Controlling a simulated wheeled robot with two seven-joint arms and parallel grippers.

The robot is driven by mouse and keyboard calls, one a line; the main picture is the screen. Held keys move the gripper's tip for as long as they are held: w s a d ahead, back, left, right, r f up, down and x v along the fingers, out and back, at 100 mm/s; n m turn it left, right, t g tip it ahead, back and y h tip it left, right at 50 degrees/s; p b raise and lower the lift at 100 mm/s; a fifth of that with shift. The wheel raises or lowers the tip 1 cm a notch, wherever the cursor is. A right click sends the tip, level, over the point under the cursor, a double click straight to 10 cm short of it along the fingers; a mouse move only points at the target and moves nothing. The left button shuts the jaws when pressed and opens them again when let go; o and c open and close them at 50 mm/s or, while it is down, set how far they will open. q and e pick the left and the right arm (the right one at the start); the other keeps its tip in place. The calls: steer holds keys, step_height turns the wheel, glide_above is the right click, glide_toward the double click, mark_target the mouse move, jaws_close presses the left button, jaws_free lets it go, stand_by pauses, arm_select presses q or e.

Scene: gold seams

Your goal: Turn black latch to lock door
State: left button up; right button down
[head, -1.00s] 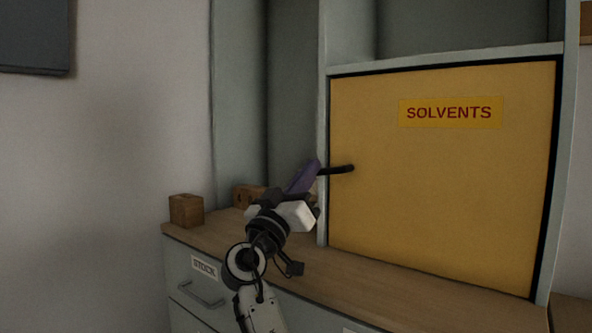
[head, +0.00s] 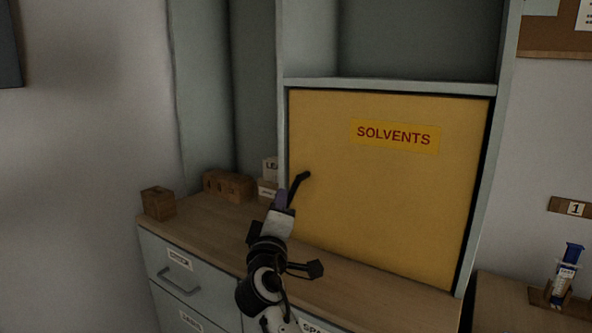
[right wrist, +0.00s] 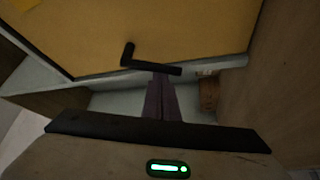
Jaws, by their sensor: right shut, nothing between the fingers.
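The yellow door (head: 375,200) with the SOLVENTS label stands closed in its cabinet frame. The black latch (head: 299,184) is on the door's left edge, slanting steeply down and left from its upper end. In the right wrist view the latch (right wrist: 150,67) shows as a bent black bar across the fingertips. My right gripper (head: 281,198) is shut, its purple fingers pointing up just left of the latch's lower end. The fingertips (right wrist: 161,76) meet or nearly meet the bar; I cannot tell if they touch. My left gripper is not in view.
Wooden blocks (head: 228,186) and a small box (head: 158,203) sit on the counter (head: 205,222) left of the door. Drawers (head: 178,277) are below. A blue syringe-like item (head: 565,276) stands at the far right. The counter before the door is mostly clear.

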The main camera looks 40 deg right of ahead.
arm_select(q)
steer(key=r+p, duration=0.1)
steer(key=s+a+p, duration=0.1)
steer(key=p, duration=0.1)
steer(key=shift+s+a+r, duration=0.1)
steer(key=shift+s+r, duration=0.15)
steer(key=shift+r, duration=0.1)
arm_select(e)
steer(key=shift+s+d+f+n+y, duration=0.2)
steer(key=shift+s+n, duration=0.3)
steer(key=shift+s, duration=0.05)
steer(key=shift+s+d+f+n+y, duration=0.15)
steer(key=shift+s+f+n+y, duration=0.05)
steer(key=shift+s+n, duration=0.3)
